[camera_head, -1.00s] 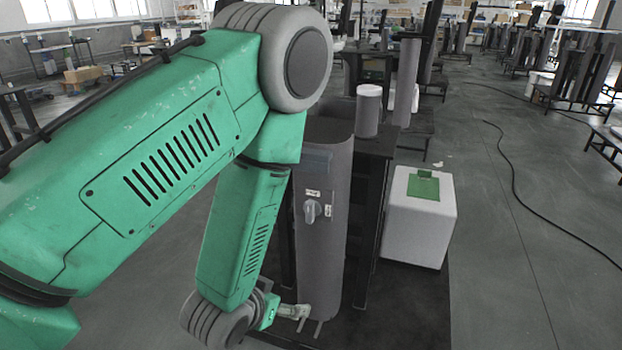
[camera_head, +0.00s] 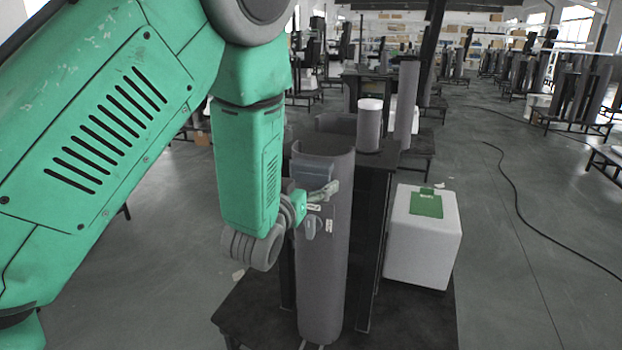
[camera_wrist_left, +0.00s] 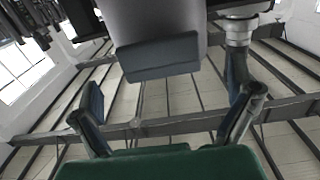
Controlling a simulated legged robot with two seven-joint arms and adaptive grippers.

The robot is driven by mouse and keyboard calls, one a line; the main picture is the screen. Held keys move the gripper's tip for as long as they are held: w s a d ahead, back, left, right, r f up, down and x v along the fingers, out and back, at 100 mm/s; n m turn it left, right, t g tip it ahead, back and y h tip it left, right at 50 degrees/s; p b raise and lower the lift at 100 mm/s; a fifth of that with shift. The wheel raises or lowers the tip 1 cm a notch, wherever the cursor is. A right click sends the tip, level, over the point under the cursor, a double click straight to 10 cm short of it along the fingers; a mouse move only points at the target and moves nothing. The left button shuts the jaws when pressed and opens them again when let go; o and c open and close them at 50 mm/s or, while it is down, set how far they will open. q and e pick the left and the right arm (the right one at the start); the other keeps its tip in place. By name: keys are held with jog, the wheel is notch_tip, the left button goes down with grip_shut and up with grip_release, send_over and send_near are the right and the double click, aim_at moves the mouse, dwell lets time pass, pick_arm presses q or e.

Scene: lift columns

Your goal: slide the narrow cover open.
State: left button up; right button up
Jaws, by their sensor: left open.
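A tall grey column with a curved front (camera_head: 322,270) stands in the middle of the head view. A narrow slate-blue piece (camera_head: 313,176) near its top looks like the narrow cover. In the left wrist view this piece (camera_wrist_left: 158,58) lies ahead of the fingers, between their lines. My right gripper is not in view.
A dark stand (camera_head: 372,240) is behind the column, with a white-topped grey cylinder (camera_head: 369,125) on it. A white box (camera_head: 424,250) with a green patch stands to the right. A black cable (camera_head: 520,205) lies on open floor further right.

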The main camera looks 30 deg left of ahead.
aim_at(309, 175)
pick_arm(q)
jog(key=shift+x, duration=2.15)
